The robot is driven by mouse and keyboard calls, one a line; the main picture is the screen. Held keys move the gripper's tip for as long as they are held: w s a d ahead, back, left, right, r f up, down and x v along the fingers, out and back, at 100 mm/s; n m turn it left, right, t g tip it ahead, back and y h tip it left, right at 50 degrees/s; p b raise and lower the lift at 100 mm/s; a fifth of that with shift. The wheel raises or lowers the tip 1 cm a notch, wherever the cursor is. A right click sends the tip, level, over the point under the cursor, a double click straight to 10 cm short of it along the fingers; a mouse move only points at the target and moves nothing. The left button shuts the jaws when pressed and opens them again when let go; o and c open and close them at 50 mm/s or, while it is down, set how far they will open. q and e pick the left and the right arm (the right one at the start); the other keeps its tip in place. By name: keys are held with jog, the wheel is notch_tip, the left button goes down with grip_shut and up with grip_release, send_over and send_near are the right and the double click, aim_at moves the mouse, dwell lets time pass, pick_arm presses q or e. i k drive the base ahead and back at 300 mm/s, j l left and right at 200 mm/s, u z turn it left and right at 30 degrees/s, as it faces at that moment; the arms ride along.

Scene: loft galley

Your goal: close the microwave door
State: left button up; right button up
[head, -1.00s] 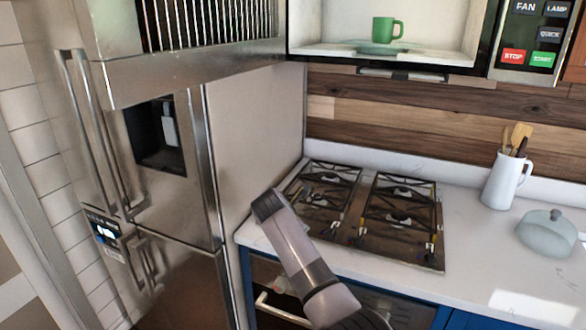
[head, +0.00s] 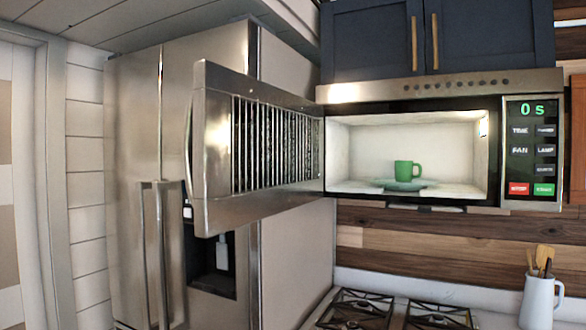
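The microwave (head: 335,93) hangs under dark blue cabinets, with its control panel (head: 531,150) at the right reading 0 s. Its door (head: 212,150) is wide open, hinged at the left and swung out toward me in front of the fridge. The door has a steel frame and a barred window. Inside the lit cavity (head: 375,135) a green mug (head: 407,170) stands on the turntable plate (head: 390,184). Neither of my grippers shows in the head view.
The steel fridge (head: 130,130) with long handles stands at the left, behind the open door. A gas stove (head: 360,310) lies below the microwave. A white jug (head: 538,302) with utensils stands on the counter at the right.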

aim_at(253, 148)
jog(key=i+j+z, duration=0.15)
jog(key=z, duration=0.25)
jog(key=i+j+z, duration=0.15)
jog(key=j+z, duration=0.2)
jog(key=i+j+z, duration=0.1)
jog(key=z, duration=0.3)
jog(key=i+j+z, duration=0.1)
jog(key=j, duration=0.5)
jog(key=i+j+z, duration=0.1)
jog(key=j, duration=0.45)
jog(key=i+j, duration=0.2)
jog(key=j, duration=0.45)
jog(key=i+j+z, duration=0.15)
jog(key=j, duration=0.45)
jog(key=k+j, duration=0.25)
jog(key=j, duration=0.2)
jog(key=i+z, duration=0.05)
